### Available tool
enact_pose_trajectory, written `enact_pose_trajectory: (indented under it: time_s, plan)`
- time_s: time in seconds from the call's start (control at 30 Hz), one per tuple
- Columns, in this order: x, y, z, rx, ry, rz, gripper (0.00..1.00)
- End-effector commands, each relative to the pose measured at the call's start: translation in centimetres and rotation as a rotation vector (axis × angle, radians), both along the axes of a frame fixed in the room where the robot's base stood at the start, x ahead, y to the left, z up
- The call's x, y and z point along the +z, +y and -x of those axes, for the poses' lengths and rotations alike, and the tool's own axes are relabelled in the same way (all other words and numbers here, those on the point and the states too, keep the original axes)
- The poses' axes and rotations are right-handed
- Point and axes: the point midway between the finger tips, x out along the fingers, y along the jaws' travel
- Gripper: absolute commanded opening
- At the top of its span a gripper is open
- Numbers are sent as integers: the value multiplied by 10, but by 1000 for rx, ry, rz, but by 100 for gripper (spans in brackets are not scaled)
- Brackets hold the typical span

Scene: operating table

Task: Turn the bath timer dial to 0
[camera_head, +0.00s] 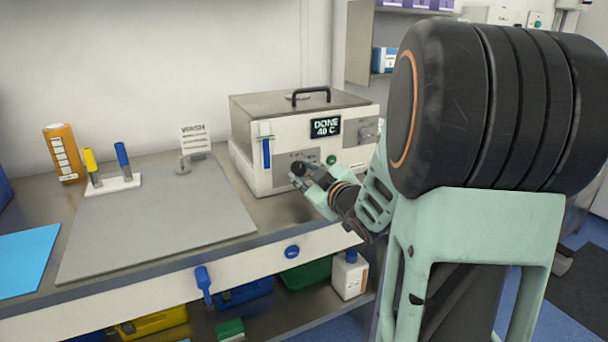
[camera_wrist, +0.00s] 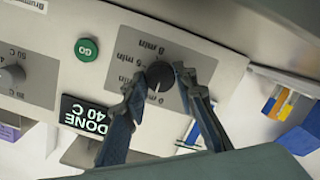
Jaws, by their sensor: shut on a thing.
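The bath (camera_head: 250,120) is a metal box with a white front and a black top handle. Its timer dial (camera_head: 298,168) is a black knob low on the front. The wrist view shows this dial (camera_wrist: 159,72) on a grey plate with minute marks, upside down. Its white pointer line points down and slightly left in that picture; I cannot tell which mark it meets. My gripper (camera_wrist: 162,80) is shut on the dial, one finger on each side. In the head view my gripper (camera_head: 310,174) reaches the dial from the right. The display (camera_head: 326,127) reads DONE 40 C.
A green GO button (camera_wrist: 87,49) and a temperature knob (camera_wrist: 12,75) are near the dial. A blue-handled lever (camera_head: 266,152) is on the bath's left front. A grey mat (camera_head: 155,220), an orange bottle (camera_head: 63,155) and a WASH sign (camera_head: 195,138) are on the counter.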

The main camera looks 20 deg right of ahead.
Motion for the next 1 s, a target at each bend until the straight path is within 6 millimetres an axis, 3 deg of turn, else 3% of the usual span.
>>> enact_pose_trajectory:
  time_s: [0.13, 0.17, 0.3, 0.67, 1.0]
  plan:
    - [0, 0, 0, 0, 1, 2, 2]
    - [0, 0, 0, 0, 1, 2, 27]
    - [0, 0, 0, 0, 1, 1, 42]
    - [1, 0, 4, 0, 0, 1, 44]
    - [8, -1, 51, -2, 0, 2, 44]
